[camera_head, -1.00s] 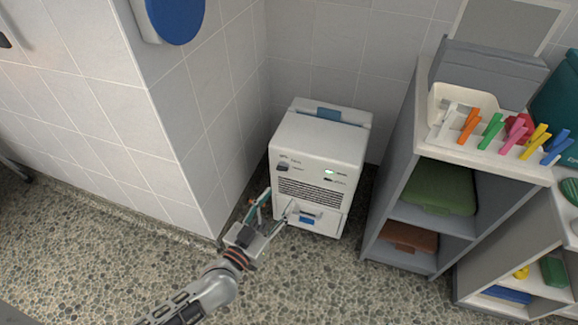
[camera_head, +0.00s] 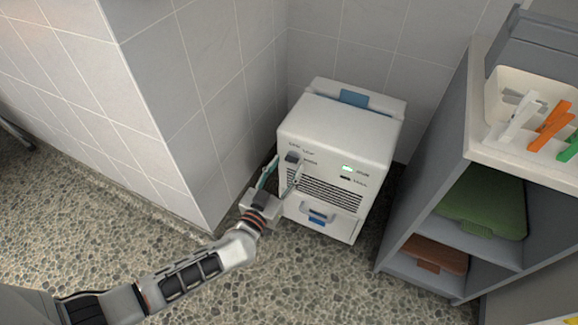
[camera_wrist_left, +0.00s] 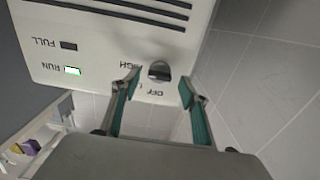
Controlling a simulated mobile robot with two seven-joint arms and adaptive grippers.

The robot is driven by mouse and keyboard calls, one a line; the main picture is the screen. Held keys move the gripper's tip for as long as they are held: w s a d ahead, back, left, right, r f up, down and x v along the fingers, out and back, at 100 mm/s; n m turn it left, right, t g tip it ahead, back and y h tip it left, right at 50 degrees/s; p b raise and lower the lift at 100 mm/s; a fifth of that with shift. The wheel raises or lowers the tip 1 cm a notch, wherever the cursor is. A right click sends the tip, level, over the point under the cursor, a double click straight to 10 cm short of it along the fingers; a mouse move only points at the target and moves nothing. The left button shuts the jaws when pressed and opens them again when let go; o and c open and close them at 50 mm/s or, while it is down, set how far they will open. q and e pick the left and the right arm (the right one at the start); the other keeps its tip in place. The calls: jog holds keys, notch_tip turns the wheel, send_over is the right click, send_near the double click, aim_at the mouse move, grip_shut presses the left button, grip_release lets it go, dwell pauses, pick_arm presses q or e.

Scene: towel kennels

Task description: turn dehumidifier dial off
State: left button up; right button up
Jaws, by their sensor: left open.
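The white dehumidifier (camera_head: 340,130) stands on the floor in the tiled corner. Its small dark dial (camera_head: 292,156) is at the upper left of the front face. The dial also shows in the left wrist view (camera_wrist_left: 159,71), where the picture is upside down, near the words OFF and HIGH. The RUN light (camera_head: 348,168) is lit green; the FULL light (camera_wrist_left: 68,46) is dark. My left gripper (camera_head: 283,174) is open at the front face, just below the dial. In the left wrist view its fingertips (camera_wrist_left: 158,86) are on either side of the dial, with gaps visible. My right gripper is not in view.
A tiled wall (camera_head: 160,85) stands close to the left of my gripper. A grey shelf unit (camera_head: 425,180) with green and brown folded towels and a bin of coloured clips stands at the right. The pebbled floor (camera_head: 310,285) in front is clear.

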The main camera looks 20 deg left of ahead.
pick_arm(q)
jog(key=shift+w, duration=0.6)
jog(key=c, duration=1.1)
